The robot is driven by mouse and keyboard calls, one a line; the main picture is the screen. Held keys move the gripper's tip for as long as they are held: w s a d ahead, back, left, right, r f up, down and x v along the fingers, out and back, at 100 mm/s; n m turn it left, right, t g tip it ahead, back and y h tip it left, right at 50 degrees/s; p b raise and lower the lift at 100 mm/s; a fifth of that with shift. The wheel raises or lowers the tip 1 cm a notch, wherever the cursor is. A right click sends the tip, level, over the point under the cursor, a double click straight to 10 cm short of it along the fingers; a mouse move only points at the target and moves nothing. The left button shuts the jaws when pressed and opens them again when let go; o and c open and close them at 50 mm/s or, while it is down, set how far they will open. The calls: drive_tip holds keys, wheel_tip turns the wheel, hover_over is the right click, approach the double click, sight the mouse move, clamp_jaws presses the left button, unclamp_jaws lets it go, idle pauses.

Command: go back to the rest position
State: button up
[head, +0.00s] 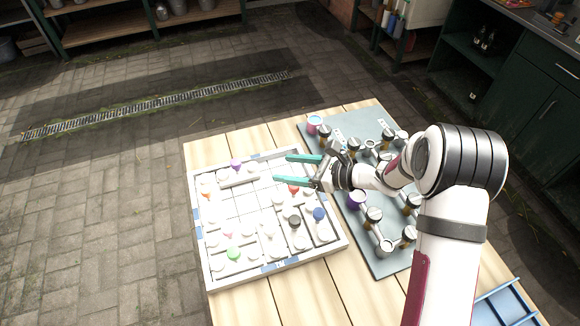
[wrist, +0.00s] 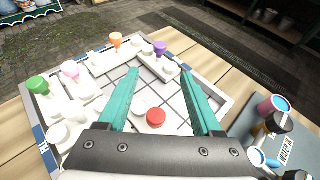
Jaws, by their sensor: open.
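My gripper (head: 283,168) is open and empty, with two teal fingers. In the head view it hangs over the right part of a white-framed tray (head: 202,257) with a grid. In the wrist view the gripper (wrist: 162,84) spans the tray's grid, and a red-topped piece (wrist: 156,118) shows between the fingers, near their base. Purple (wrist: 160,48), orange (wrist: 116,40), pink (wrist: 70,70) and green (wrist: 38,85) tops stand on white pieces in the tray. The gripper partly hides the tray's near part in the wrist view.
A grey mat (head: 383,267) right of the tray holds several dark-and-white jars and a pink cup with a blue top (head: 314,124). My arm crosses above it. Wooden table (head: 200,150) shows bare behind the tray. A blue rack (head: 505,305) stands at the lower right.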

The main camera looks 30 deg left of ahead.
drive_tip(key=shift+d, duration=0.1)
idle(0.3)
drive_tip(key=w+d+r+m+t+h, duration=0.5)
drive_tip(key=w+d+r+m+t, duration=0.45)
drive_tip(key=m, duration=0.65)
drive_tip(key=s+d+r+m+h, duration=0.15)
drive_tip(key=d+m+h, duration=0.25)
drive_tip(key=d+m, duration=0.5)
drive_tip(key=s+d+r+m+h, duration=0.1)
drive_tip(key=s+d+m+h, duration=0.25)
drive_tip(key=d+m, duration=0.55)
drive_tip(key=s+d+m+g+h, duration=0.1)
drive_tip(key=s+d+m+g, duration=0.15)
drive_tip(key=s+m, duration=0.5)
drive_tip(key=s+d+m+g+h, duration=0.1)
drive_tip(key=s+d+m+g, duration=0.15)
drive_tip(key=s+m, duration=0.55)
drive_tip(key=s+a+f+m+g+y, duration=0.1)
drive_tip(key=s+a+m+g+y, duration=0.2)
drive_tip(key=s+m, duration=0.7)
drive_tip(key=s+a+g, duration=0.1)
drive_tip(key=s+a, duration=0.1)
drive_tip(key=s, duration=0.3)
drive_tip(key=shift+a+g, duration=0.25)
drive_tip(key=shift+g, duration=0.1)
